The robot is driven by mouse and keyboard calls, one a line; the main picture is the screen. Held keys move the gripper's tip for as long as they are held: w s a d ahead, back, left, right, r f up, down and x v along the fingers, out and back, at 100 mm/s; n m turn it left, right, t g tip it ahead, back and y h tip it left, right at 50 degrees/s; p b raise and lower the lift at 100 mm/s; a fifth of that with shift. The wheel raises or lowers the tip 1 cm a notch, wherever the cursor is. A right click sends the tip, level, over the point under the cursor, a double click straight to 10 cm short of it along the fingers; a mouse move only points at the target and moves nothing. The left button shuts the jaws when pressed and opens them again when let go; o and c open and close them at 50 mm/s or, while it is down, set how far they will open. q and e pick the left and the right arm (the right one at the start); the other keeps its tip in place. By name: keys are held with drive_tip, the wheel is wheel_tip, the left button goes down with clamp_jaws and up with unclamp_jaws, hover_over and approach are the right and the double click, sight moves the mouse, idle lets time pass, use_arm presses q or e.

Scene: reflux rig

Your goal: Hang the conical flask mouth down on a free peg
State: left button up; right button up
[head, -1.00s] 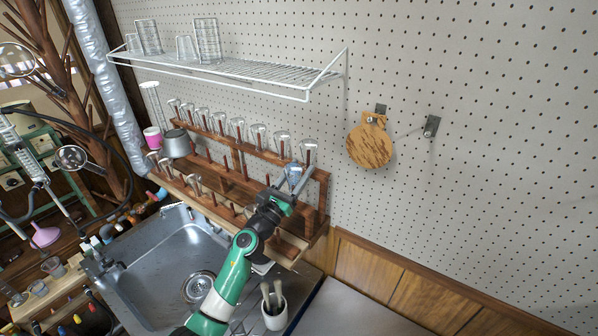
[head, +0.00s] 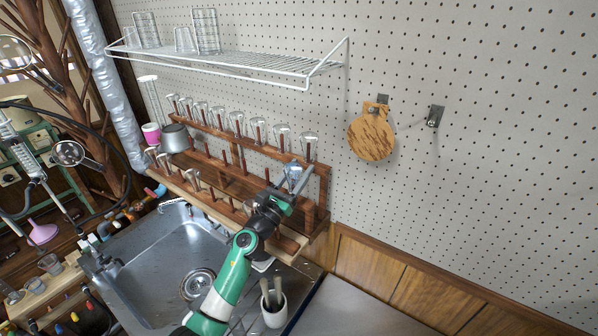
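The wooden peg rack (head: 322,190) stands against the pegboard behind the sink. Several glass vessels (head: 236,120) hang mouth down along its upper row, and a few more sit at the left of the lower row. Bare pegs (head: 242,160) show in the middle and lower right of the rack. My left gripper (head: 291,184) is at the rack's right end, with a small clear glass vessel, apparently the conical flask (head: 293,171), between its fingers. The flask's mouth is hidden, and I cannot tell whether a peg is inside it. My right gripper is not in view.
A white wire shelf (head: 240,64) with glasses hangs above the rack. A metal sink (head: 165,265) lies in front, and a white cup of brushes (head: 273,312) stands at its right. A round wooden board (head: 371,137) hangs on the pegboard.

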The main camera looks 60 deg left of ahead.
use_arm(q)
drive_tip(key=o, duration=0.5)
drive_tip(key=shift+f, duration=0.1)
drive_tip(key=shift+f+h, duration=0.1)
drive_tip(key=shift+h, duration=0.2)
drive_tip(key=shift+s+d+f, duration=0.15)
drive_tip(key=shift+s+d, duration=0.05)
drive_tip(key=shift+s, duration=0.15)
drive_tip(key=v, duration=1)
drive_tip(key=shift+s+d, duration=0.15)
drive_tip(key=shift+s, duration=0.2)
